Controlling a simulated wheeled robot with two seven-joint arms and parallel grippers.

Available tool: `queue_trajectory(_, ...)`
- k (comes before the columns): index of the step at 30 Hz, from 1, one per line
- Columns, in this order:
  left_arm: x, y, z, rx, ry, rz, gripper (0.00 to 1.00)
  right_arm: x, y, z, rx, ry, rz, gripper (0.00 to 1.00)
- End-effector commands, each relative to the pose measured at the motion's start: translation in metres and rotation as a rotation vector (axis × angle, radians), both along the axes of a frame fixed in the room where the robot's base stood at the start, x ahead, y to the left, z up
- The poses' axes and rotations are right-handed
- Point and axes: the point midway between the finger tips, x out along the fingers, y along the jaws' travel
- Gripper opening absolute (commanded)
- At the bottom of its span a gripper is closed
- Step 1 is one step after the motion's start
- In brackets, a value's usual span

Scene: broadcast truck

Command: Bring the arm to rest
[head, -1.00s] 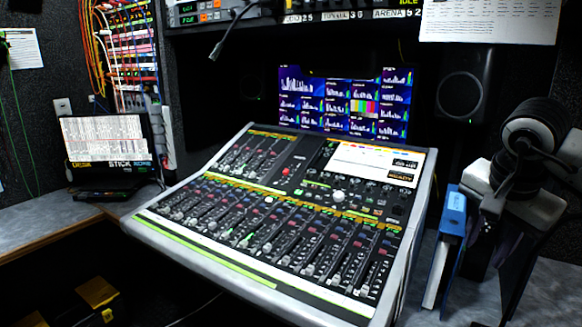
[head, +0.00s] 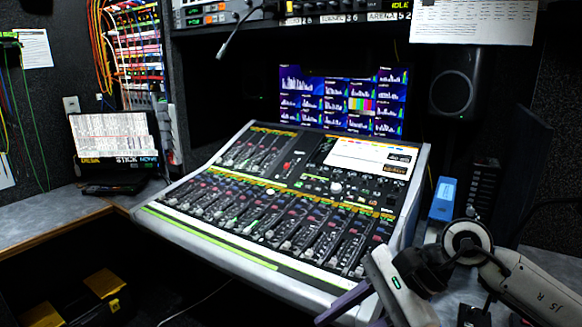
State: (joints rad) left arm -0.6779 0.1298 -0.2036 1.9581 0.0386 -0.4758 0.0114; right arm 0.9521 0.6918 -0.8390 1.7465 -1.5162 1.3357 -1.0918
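My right arm comes in from the lower right. Its white hand and purple-grey gripper fingers (head: 347,305) hang low in front of the right front corner of the mixing console (head: 405,255). The fingers point down and left, and nothing shows held between them. They are seen edge-on and partly cut by the lower edge of the picture, so the gap between them is not clear. My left gripper is not in view.
A blue-spined binder (head: 443,199) stands right of the console, behind my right arm. A laptop (head: 115,140) sits on the left counter. A gooseneck microphone (head: 237,30) hangs above. Black-and-yellow cases (head: 105,284) lie low left. A speaker (head: 453,93) stands behind.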

Motion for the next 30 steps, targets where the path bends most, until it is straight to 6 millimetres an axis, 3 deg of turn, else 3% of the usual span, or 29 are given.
queue_trajectory(1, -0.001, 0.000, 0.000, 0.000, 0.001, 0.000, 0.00, -0.021, 0.035, -0.002, 0.166, 0.126, -0.035, 0.35)
queue_trajectory(3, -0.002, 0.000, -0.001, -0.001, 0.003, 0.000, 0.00, -0.038, 0.070, 0.010, 0.383, 0.302, -0.114, 0.35)
queue_trajectory(6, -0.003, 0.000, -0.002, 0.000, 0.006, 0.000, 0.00, -0.048, 0.099, 0.033, 0.678, 0.588, -0.255, 0.35)
queue_trajectory(8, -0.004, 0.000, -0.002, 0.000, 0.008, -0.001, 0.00, -0.045, 0.105, 0.045, 0.845, 0.775, -0.355, 0.35)
queue_trajectory(11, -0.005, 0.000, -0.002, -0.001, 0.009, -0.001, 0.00, -0.028, 0.096, 0.052, 1.105, 1.107, -0.548, 0.35)
queue_trajectory(14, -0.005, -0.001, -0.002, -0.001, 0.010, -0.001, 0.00, -0.005, 0.069, 0.034, 1.344, 1.454, -0.769, 0.35)
queue_trajectory(17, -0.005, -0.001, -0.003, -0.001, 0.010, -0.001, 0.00, 0.011, 0.031, -0.013, 1.564, 1.807, -1.019, 0.35)
queue_trajectory(20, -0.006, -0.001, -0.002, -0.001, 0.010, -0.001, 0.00, 0.008, -0.008, -0.080, 1.756, 2.135, -1.282, 0.35)
queue_trajectory(21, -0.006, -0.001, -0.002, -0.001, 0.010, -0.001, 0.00, 0.001, -0.021, -0.107, -1.750, -2.160, 1.326, 0.35)
queue_trajectory(23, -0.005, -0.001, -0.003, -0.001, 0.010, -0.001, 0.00, -0.015, -0.038, -0.147, -1.591, -2.003, 1.273, 0.35)
queue_trajectory(27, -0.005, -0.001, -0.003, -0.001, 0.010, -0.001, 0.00, -0.070, -0.066, -0.230, -1.290, -1.670, 1.151, 0.35)
queue_trajectory(30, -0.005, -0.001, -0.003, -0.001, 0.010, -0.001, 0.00, -0.113, -0.077, -0.272, -1.135, -1.481, 1.076, 0.35)
